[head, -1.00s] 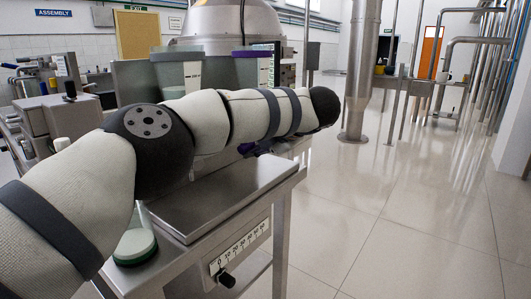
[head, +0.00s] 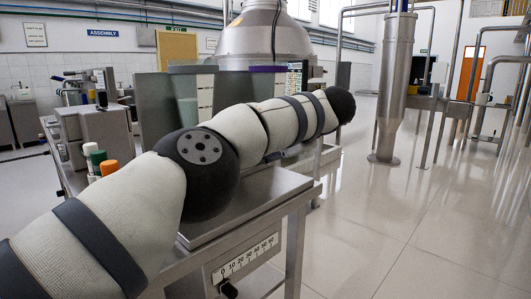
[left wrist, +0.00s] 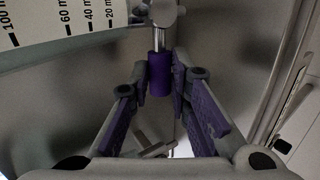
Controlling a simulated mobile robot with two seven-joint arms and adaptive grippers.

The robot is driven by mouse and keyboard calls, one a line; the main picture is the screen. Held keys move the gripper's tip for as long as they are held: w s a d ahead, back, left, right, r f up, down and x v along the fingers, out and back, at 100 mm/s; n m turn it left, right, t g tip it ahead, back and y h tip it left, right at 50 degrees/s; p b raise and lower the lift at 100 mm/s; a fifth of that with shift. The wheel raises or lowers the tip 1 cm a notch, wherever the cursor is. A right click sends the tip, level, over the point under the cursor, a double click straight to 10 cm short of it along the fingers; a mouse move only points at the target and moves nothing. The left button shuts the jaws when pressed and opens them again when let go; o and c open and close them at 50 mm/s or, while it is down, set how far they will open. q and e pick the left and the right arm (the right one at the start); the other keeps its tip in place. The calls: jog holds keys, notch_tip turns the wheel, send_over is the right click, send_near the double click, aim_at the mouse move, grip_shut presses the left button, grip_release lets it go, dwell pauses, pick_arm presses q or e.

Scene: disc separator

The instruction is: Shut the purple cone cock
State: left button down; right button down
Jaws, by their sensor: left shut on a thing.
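In the left wrist view, the purple cock handle (left wrist: 160,76) is a short cylinder on a shiny metal stem (left wrist: 159,40), which leads to a round steel fitting (left wrist: 163,13). The handle points toward the bottom of the picture. My left gripper (left wrist: 161,82) has its fingertips on both sides of the handle and is shut on it. The cone itself cannot be made out. In the head view, my left arm reaches across the steel bench and hides the cock and most of the gripper. My right gripper is not in view.
A graduated scale (head: 247,256) is on the bench front. A steel column (head: 396,85) stands at the right. The floor at the right is clear.

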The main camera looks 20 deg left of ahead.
pick_arm(q)
jog(key=c, duration=1.5)
grip_release()
jog(key=v, duration=1.2)
